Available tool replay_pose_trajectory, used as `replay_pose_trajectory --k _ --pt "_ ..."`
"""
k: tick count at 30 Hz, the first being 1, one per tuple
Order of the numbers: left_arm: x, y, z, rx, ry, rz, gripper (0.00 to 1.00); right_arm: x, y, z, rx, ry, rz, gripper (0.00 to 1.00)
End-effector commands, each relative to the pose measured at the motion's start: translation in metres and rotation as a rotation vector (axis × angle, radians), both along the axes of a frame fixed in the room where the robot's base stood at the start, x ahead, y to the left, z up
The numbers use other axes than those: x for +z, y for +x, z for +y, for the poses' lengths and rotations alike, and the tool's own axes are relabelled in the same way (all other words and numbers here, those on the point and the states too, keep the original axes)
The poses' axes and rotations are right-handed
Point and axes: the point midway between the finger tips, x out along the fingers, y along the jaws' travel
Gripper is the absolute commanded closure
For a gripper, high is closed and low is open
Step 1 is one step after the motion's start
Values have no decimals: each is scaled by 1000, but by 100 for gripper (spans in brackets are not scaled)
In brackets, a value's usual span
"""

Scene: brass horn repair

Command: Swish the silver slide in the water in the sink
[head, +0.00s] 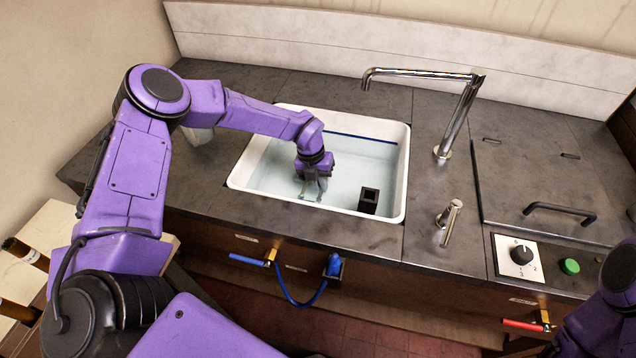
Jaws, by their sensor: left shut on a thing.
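A white sink (399,190) is set in the dark counter and holds pale, clear water (355,165). My left gripper (312,190) points down into the left front part of the sink, close to the front wall. It is shut on a small silver thing, seemingly the silver slide (310,194), of which only a little shows below the jaws. How deep the slide sits in the water cannot be told. My right gripper is out of view; only part of my right arm shows at the lower right edge.
A black block-like fitting (368,200) stands in the sink's front right. A chrome faucet (458,115) and a small lever (448,215) stand right of the sink. Farther right are a lidded panel (545,180), a dial (521,254) and a green button (569,266). A blue hose (300,300) hangs in front.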

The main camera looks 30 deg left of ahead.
Motion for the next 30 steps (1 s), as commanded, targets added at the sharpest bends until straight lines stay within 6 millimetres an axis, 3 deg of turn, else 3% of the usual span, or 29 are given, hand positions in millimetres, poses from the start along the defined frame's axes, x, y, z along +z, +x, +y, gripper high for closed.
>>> replay_pose_trajectory --k 30 --pt "0 -7 29 0 0 1 100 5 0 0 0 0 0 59"
